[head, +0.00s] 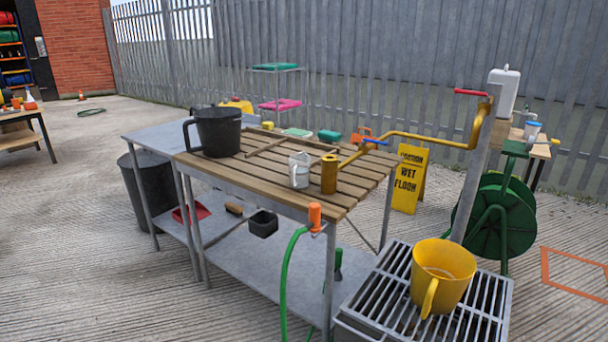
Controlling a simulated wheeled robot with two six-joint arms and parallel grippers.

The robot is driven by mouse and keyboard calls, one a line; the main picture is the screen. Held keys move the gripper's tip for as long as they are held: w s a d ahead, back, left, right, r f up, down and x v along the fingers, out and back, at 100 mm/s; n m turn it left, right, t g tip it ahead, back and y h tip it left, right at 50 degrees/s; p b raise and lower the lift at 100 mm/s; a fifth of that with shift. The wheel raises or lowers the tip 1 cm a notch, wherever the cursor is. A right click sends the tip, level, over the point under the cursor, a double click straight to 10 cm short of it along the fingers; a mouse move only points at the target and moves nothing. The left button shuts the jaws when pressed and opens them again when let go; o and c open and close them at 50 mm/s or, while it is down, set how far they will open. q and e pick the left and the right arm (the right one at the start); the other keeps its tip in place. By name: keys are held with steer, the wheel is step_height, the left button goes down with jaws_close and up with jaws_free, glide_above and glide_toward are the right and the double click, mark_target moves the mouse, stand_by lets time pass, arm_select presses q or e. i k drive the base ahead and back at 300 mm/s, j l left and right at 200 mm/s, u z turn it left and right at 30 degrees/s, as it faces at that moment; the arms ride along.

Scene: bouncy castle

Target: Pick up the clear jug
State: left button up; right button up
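The clear jug (299,171) stands upright on the slatted wooden top of the table (262,192), near its front right part. It looks small and see-through, with a pale rim. A yellow-brown cylinder (329,174) stands just to its right, close beside it. A large dark jug (217,132) with a handle on its left stands further left on the same table. Neither of my grippers shows in the head view.
A yellow bent pipe (430,140) reaches over the table's right end. An orange-tipped green hose (286,280) hangs at the front edge. A wet floor sign (408,179) stands behind.

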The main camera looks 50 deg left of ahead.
mark_target(299, 165)
steer(key=i+l+u, duration=0.1)
steer(key=i, duration=0.3)
steer(key=u, duration=1.9)
